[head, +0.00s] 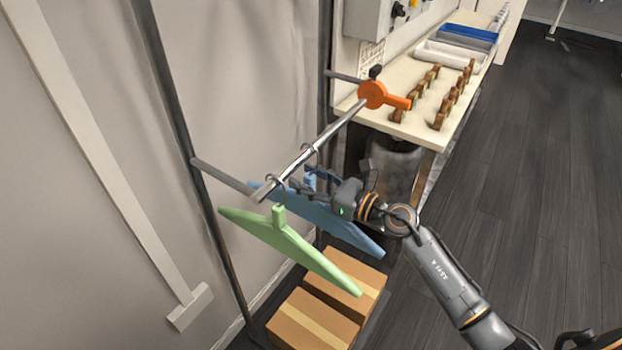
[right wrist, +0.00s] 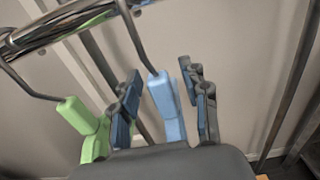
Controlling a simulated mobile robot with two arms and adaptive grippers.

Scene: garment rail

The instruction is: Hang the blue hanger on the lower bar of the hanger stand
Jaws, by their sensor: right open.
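The blue hanger (head: 335,222) hangs down from the chrome bar (head: 325,137) of the stand, behind the green hanger (head: 285,245). Its hook appears to be over the bar, though the hook's top is cut off in the right wrist view. My right gripper (head: 308,182) is at the blue hanger's neck. In the right wrist view its fingers (right wrist: 162,95) stand apart on both sides of the blue neck (right wrist: 165,100), with visible gaps. The green hanger's neck (right wrist: 80,120) is just outside the left finger. My left gripper is not in view.
An orange clamp (head: 372,95) sits at the bar's far end. Cardboard boxes (head: 310,322) lie on the floor below the hangers. A workbench (head: 415,125) with wooden pieces and trays stands behind. Dark floor at the right is clear.

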